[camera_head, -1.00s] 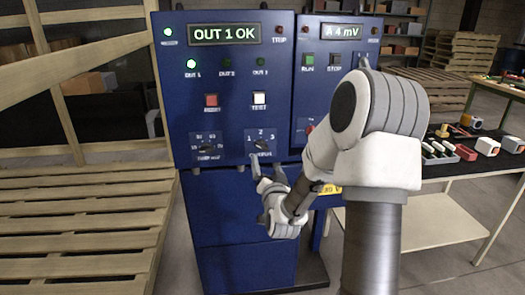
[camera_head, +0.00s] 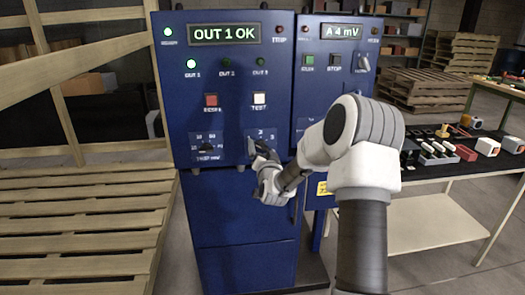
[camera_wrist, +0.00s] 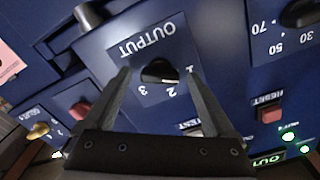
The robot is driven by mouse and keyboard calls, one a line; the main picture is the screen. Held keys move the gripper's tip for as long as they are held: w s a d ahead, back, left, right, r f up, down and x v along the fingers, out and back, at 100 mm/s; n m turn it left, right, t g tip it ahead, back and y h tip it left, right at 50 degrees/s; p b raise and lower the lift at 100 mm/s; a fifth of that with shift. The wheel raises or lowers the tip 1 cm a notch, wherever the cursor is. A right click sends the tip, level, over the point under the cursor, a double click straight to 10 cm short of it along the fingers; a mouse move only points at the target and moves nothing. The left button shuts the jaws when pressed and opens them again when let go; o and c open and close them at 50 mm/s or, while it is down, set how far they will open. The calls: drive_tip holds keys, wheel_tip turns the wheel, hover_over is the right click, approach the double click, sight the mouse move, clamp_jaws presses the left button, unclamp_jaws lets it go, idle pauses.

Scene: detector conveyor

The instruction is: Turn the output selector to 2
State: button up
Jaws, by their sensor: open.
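The output selector (camera_wrist: 158,71) is a black knob on a dark blue panel, marked OUTPUT with 1, 2 and 3. In the wrist view its pointing end appears to lie toward 1. My gripper (camera_wrist: 160,76) is open, with one finger on each side of the knob; I cannot tell whether either finger touches it. In the head view my gripper (camera_head: 255,150) is in front of the selector and hides most of it. The display (camera_head: 224,34) reads OUT 1 OK, and the OUT 1 lamp (camera_head: 191,64) is lit green.
A trip knob (camera_head: 207,148) is left of the selector. A red reset button (camera_head: 211,100) and a white test button (camera_head: 259,98) are above. A second blue unit (camera_head: 335,70) stands at right. A table with small parts (camera_head: 440,205) is further right; wooden pallets (camera_head: 75,220) are at left.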

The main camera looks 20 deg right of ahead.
drive_tip(key=shift+c, duration=0.2)
drive_tip(key=c, duration=1.3)
drive_tip(key=shift+c, duration=0.2)
drive_tip(key=shift+m+b, duration=0.4)
drive_tip(key=shift+b, duration=0.1)
drive_tip(key=shift+f+m+b, duration=0.15)
drive_tip(key=shift+m+b, duration=0.85)
drive_tip(key=shift+b, duration=0.05)
drive_tip(key=m+b, duration=0.2)
drive_tip(key=shift+m, duration=0.3)
drive_tip(key=m+b, duration=0.3)
drive_tip(key=m, duration=0.1)
drive_tip(key=shift+m+b, duration=0.4)
drive_tip(key=shift+d+r+m+b, duration=0.1)
drive_tip(key=shift+r+m+b, duration=0.1)
drive_tip(key=shift+m+b, duration=0.45)
drive_tip(key=shift+m, duration=0.25)
